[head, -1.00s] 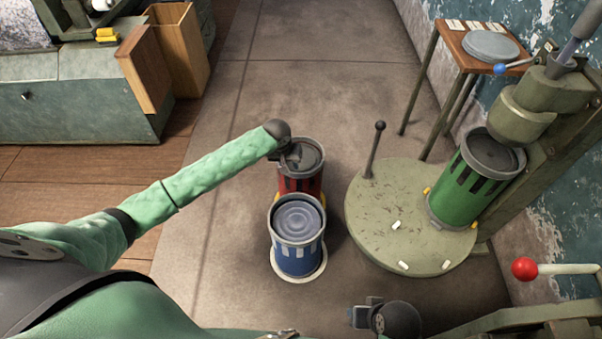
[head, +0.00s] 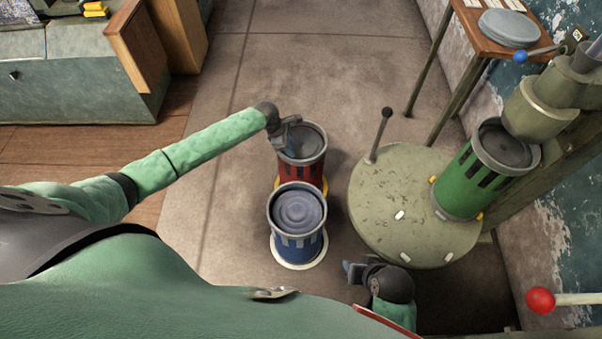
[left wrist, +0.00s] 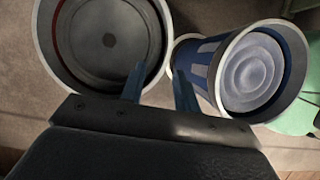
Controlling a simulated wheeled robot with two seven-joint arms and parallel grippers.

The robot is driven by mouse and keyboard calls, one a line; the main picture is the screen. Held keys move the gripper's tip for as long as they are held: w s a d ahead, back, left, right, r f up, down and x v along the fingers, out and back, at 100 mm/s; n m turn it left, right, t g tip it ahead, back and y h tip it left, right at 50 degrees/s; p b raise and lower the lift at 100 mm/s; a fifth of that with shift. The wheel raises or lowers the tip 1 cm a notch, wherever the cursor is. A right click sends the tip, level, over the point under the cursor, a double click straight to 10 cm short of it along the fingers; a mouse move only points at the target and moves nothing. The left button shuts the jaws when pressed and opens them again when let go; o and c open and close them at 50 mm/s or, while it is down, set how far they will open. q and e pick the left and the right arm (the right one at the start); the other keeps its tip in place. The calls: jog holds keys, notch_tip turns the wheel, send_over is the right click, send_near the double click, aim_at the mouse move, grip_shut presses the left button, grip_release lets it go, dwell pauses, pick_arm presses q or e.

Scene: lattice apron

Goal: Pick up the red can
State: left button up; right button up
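The red can (head: 302,168) stands upright behind the blue can (head: 297,225), with a grey lid sunk inside its rim. In the left wrist view the red can (left wrist: 105,35) is at the upper left and the blue can (left wrist: 250,72) at the right. My left gripper (head: 288,148) is at the red can's left rim in the head view. Its fingers (left wrist: 158,84) are apart, with the red can's rim showing between them in the left wrist view. I cannot tell whether they touch it. My right gripper (head: 353,270) is low, right of the blue can; its fingers are unclear.
A round green base (head: 405,225) with an upright black-knobbed lever (head: 379,135) stands to the right. A green can (head: 470,182) leans on it. A small wooden table (head: 485,35) is at the back right. Floor is clear left of the cans.

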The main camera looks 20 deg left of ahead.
aim_at(301, 166)
pick_arm(q)
jog(key=shift+s+x, duration=0.2)
jog(key=shift+x, duration=1.7)
jog(key=shift+s+x, duration=0.2)
jog(key=shift+x, duration=1.7)
jog(key=shift+d, duration=0.2)
grip_shut()
jog(key=shift+w+r, duration=0.1)
jog(key=shift+w, duration=0.05)
